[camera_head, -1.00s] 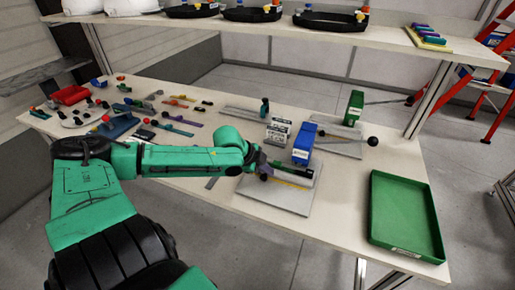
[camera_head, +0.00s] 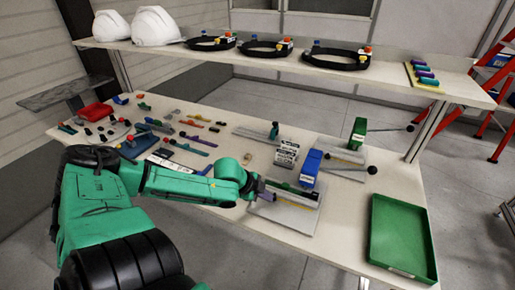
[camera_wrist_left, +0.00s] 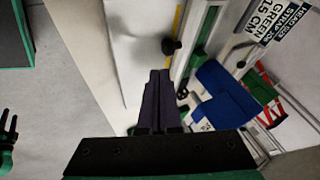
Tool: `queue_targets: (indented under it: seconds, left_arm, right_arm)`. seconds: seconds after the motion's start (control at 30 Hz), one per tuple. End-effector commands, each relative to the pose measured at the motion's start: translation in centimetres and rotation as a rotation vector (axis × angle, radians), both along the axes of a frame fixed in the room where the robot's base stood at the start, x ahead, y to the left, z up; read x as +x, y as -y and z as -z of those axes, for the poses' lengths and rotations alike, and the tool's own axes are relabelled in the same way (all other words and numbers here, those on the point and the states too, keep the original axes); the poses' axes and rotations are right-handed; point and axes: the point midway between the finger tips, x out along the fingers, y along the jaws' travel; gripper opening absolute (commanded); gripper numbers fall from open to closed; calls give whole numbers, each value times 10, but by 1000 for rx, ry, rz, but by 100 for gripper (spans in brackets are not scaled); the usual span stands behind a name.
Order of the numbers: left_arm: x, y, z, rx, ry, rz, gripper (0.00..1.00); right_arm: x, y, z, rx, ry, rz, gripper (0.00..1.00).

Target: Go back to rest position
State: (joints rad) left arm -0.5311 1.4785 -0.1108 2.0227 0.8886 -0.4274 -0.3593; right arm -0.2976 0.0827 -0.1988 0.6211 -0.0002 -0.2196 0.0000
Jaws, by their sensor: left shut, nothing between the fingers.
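My left arm reaches in from the left in the head view. My left gripper (camera_head: 267,195) is over the left edge of a light grey board at the front of the table. In the left wrist view its dark fingers (camera_wrist_left: 158,85) are shut together with nothing between them. The grey board (camera_head: 285,217) carries a blue block-shaped part (camera_head: 311,167), and a yellow strip and green strip lie on it. The blue part also shows in the left wrist view (camera_wrist_left: 230,100).
An empty green tray (camera_head: 402,235) sits at the table's right end. Small tools and a red bin (camera_head: 96,111) crowd the left end. A shelf above holds white helmet shells (camera_head: 157,26) and black headbands (camera_head: 265,48). A red ladder (camera_head: 497,68) stands behind right.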

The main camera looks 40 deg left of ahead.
Motion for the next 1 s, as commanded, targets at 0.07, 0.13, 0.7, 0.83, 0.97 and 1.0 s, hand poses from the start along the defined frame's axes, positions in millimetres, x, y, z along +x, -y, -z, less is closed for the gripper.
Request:
queue_targets:
  seconds: [0.07,0.13,0.7,0.83,0.97,1.0]
  left_arm:
    - [-8,-3,-24,-1,-5,-1,0]
    - [-15,-5,-33,-1,-5,-2,0]
    - [-34,-12,-47,-1,-1,0,0]
    - [-48,-1,-37,-21,-35,-47,0]
    - [-79,34,-20,-68,-121,-190,0]
    - [-88,46,-18,-83,-148,-246,0]
  right_arm:
    - [0,-1,-35,2,0,0,62]
    - [0,-2,-53,3,-1,0,62]
    - [-3,-4,-86,5,-4,0,62]
    - [-3,-4,-86,5,-5,0,62]
    - [-3,-4,-86,5,-5,0,62]
    - [-3,-4,-87,5,-5,0,62]
